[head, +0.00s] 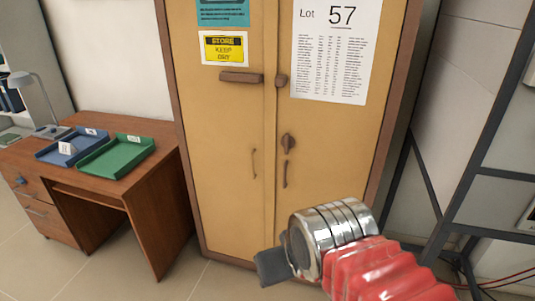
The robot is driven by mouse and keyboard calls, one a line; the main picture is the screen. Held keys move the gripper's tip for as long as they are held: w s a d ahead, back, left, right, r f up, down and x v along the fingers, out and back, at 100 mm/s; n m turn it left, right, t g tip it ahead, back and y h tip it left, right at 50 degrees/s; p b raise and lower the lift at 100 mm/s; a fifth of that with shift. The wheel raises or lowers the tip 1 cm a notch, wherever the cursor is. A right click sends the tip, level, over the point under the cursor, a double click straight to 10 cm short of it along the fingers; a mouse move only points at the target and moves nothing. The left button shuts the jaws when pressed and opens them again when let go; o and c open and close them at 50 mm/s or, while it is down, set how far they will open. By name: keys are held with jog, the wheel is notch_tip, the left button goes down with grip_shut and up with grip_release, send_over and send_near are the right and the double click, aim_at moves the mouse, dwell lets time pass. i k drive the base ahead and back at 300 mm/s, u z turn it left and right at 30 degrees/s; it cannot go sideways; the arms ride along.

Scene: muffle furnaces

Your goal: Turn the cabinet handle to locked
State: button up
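A tall tan cabinet (225,130) with brown edges stands in the middle of the head view, both doors shut. A brown bar handle (241,77) lies level on the left door, its right end short of the door seam. A small brown catch (281,80) is at the seam on the right door. Lower on the right door is a dark oval turn knob (288,143), roughly upright. Two thin upright pulls (253,163) flank the seam. My gripper (273,267) is low in front of the cabinet, apart from these fittings; its fingers are mostly hidden.
A wooden desk (150,200) with a blue tray (50,156), a green tray (118,172) and a lamp stands left of the cabinet. A dark metal frame (480,130) stands at right. Signs and a Lot 57 sheet (335,50) hang on the doors.

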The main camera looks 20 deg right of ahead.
aim_at(288, 142)
jog(key=u, duration=0.25)
jog(key=k, duration=0.6)
jog(key=u, duration=0.8)
jog(key=i, duration=1.8)
jog(key=z, duration=0.75)
jog(key=i, duration=0.7)
jog(key=z, duration=0.45)
